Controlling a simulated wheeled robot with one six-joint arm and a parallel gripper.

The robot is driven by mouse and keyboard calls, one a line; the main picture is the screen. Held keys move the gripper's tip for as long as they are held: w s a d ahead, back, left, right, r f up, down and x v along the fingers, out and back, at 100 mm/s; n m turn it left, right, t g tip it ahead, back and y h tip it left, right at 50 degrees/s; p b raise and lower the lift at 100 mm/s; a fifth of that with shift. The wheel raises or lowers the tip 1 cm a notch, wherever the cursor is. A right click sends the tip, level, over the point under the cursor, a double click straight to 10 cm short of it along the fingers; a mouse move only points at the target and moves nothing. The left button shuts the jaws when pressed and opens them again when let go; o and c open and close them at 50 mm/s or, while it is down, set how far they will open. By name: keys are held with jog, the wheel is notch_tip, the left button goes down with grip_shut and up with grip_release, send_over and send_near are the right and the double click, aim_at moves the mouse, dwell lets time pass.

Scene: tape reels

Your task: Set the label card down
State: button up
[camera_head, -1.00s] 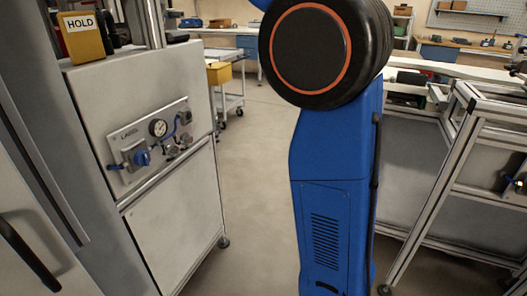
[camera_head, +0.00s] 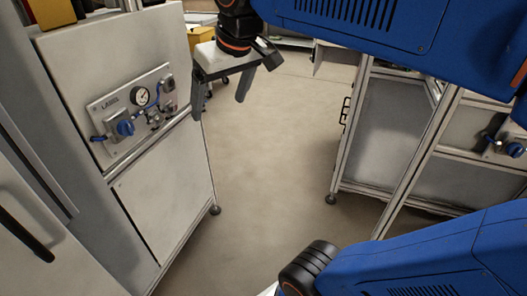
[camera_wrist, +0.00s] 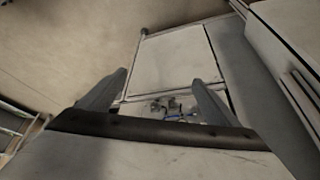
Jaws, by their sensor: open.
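My gripper (camera_head: 221,96) hangs from my arm near the top middle of the head view, fingers pointing down. Its two grey fingers are apart and nothing shows between them. It is in front of the right side of the light grey cabinet. In the wrist view my gripper (camera_wrist: 160,78) also has its fingers spread, with the cabinet's panel beyond them. No label card can be made out in either current view. A yellow block (camera_head: 50,12) on the cabinet top is cut off by the upper edge of the head view.
The grey cabinet (camera_head: 160,205) stands at left, with a gauge panel (camera_head: 133,112) on its front. A framed bench (camera_head: 385,130) stands at right. Another yellow box (camera_head: 200,38) is behind my gripper. Bare floor (camera_head: 275,190) lies between cabinet and bench.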

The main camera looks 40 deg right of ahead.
jog(key=s+d+f, duration=0.2)
jog(key=s+f, duration=0.3)
jog(key=f, duration=0.4)
jog(key=s+d+f+m, duration=0.1)
jog(key=s+d+f, duration=0.1)
jog(key=s+f, duration=0.3)
notch_tip(320, 180, down, 4)
jog(key=shift+s+f+m+h, duration=0.15)
jog(key=shift+s+m+h, duration=0.15)
jog(key=shift+s+h, duration=0.1)
